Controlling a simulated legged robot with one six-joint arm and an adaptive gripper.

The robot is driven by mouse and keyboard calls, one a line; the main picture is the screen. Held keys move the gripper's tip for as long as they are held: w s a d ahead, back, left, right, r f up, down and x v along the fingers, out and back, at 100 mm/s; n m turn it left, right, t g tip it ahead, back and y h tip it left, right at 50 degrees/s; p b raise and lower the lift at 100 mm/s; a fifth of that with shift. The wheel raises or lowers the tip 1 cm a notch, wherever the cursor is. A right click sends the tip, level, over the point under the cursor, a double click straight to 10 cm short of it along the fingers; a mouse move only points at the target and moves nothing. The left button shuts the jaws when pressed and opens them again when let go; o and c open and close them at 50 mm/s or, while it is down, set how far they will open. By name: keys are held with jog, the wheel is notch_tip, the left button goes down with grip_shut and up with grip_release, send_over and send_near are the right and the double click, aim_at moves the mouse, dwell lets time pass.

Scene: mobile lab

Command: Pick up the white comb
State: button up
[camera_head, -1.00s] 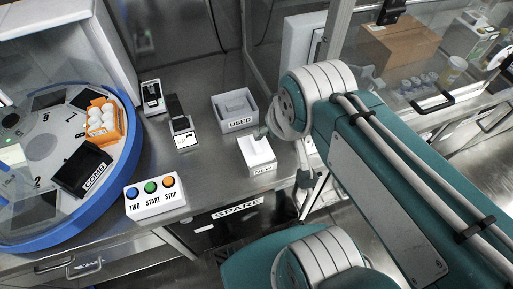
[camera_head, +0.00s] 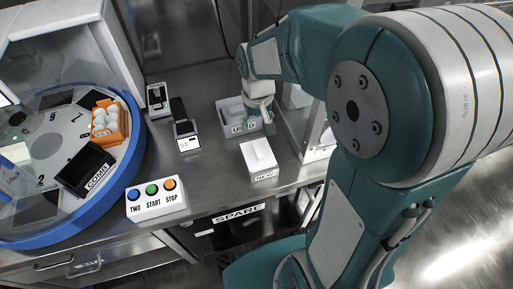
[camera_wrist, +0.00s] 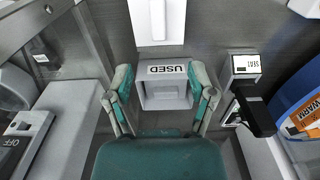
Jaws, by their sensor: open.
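A slim white piece lies in the white box marked NEW (camera_head: 262,172) on the steel bench. It also shows at the top of the wrist view (camera_wrist: 158,20). It may be the white comb, but no teeth can be made out. My gripper (camera_head: 260,112) is over the right part of the grey box marked USED (camera_head: 226,115). In the wrist view my gripper (camera_wrist: 163,98) is open and empty, with its fingers on either side of the USED box (camera_wrist: 148,97). A black tray labelled COMB (camera_head: 72,176) stands on the blue-rimmed turntable (camera_head: 130,178) and looks empty.
A button box (camera_head: 155,205) with TWO, START and STOP sits at the bench's front. Two small devices (camera_head: 158,98) (camera_head: 186,140) stand behind it. An orange rack (camera_head: 112,133) with white round items is on the turntable. A glass-walled enclosure borders the bench's right side.

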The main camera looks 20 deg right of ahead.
aim_at(258, 149)
jog(key=shift+w+d+f, duration=0.1)
jog(key=shift+w+f, duration=0.1)
jog(key=shift+f, duration=0.5)
jog(key=f, duration=1)
jog(key=shift+s+f, duration=0.15)
jog(key=shift+s, duration=0.05)
grip_shut()
